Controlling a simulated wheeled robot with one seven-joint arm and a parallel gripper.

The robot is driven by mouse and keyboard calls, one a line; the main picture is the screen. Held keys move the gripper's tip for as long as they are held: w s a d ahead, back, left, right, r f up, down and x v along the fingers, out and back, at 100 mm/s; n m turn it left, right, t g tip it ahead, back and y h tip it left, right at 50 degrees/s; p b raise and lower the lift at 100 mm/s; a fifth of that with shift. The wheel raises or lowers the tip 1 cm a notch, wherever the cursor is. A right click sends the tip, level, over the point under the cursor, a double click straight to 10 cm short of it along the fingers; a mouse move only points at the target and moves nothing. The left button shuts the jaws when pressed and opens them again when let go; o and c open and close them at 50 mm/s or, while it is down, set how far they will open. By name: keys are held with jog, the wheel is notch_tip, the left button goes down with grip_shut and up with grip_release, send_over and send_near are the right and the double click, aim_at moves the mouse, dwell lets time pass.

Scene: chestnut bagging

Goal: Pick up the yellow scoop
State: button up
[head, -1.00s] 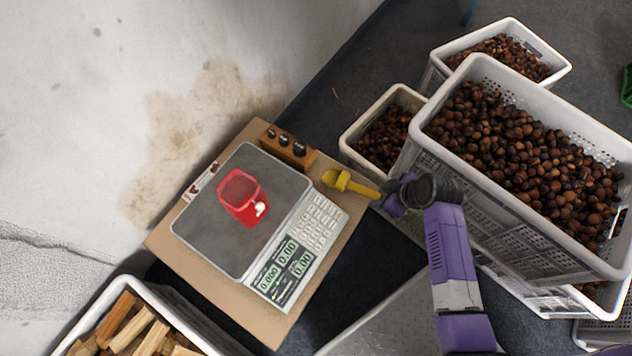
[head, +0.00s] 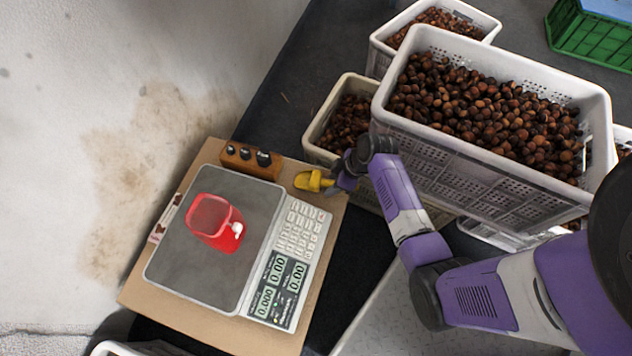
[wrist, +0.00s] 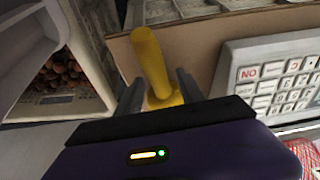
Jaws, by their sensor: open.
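The yellow scoop (head: 312,180) lies at the top right corner of the cardboard-coloured board, beside the scale. In the wrist view the scoop (wrist: 150,62) stretches away between the two dark fingers of my gripper (wrist: 158,92). The fingers are apart, one on each side of it, with gaps showing. The scoop's near part is hidden behind my gripper's body. In the head view my gripper (head: 342,180) is at the scoop's right end, and partly hides it.
A scale (head: 222,232) with a red container (head: 212,222) on it stands left of the scoop. A wooden block (head: 250,160) with dark round tops sits behind. White crates of chestnuts (head: 400,128) stand close on the right, and a smaller crate (head: 322,118) lies just beyond my gripper.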

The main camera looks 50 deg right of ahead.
jog(key=shift+w+f, duration=0.1)
jog(key=shift+f, duration=0.1)
grip_shut()
dwell(0.3)
